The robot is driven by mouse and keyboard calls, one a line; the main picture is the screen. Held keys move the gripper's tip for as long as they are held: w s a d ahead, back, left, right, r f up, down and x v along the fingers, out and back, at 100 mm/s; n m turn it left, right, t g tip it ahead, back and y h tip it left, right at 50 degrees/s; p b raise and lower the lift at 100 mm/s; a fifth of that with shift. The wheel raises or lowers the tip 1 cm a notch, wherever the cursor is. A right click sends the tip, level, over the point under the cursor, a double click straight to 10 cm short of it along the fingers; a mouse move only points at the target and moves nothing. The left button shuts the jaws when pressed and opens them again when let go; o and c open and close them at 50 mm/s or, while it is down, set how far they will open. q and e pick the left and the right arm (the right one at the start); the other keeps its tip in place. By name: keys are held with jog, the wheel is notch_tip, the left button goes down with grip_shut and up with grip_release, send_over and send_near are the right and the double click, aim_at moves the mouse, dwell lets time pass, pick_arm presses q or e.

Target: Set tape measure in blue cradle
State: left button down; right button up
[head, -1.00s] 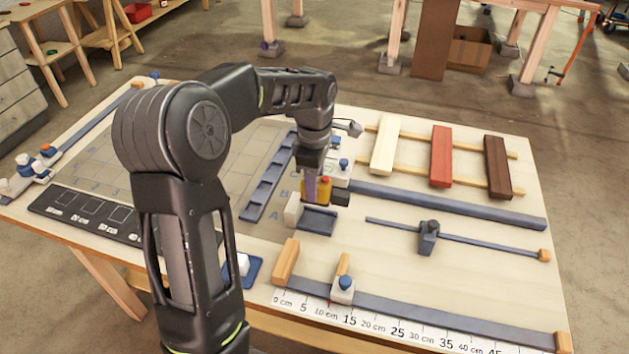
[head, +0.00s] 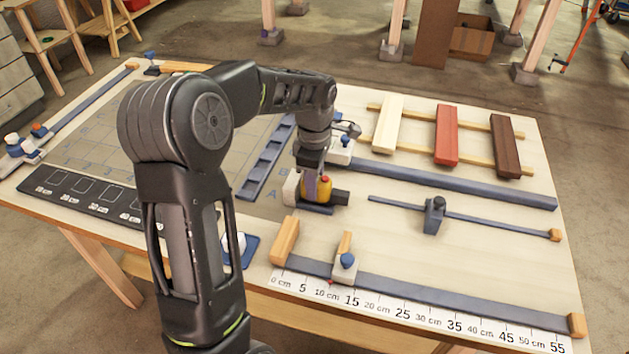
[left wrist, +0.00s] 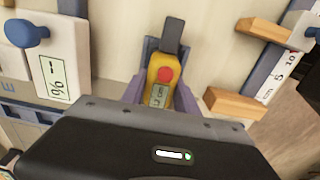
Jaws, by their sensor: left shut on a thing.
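The yellow tape measure (head: 324,188) with a red button is held in my left gripper (head: 311,188), whose fingers are shut on its sides. Its dark end block points right. The blue cradle (head: 316,210), a low dark-blue tray, is directly below, mostly hidden by the tape measure and gripper. I cannot tell whether the tape measure touches the cradle floor. In the left wrist view the tape measure (left wrist: 160,94) shows its red button and small display between the fingers. My right gripper is not in view.
A slotted blue rail (head: 266,165) lies behind left. A long ruler strip with a blue-knobbed slider (head: 346,266) runs along the front. Coloured laths (head: 446,135) lie on rails at the back right.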

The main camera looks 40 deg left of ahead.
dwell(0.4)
pick_arm(q)
jog(key=c, duration=0.8)
grip_release()
jog(key=shift+c, duration=0.2)
jog(key=shift+r+p, duration=3.05)
jog(key=shift+r, duration=1)
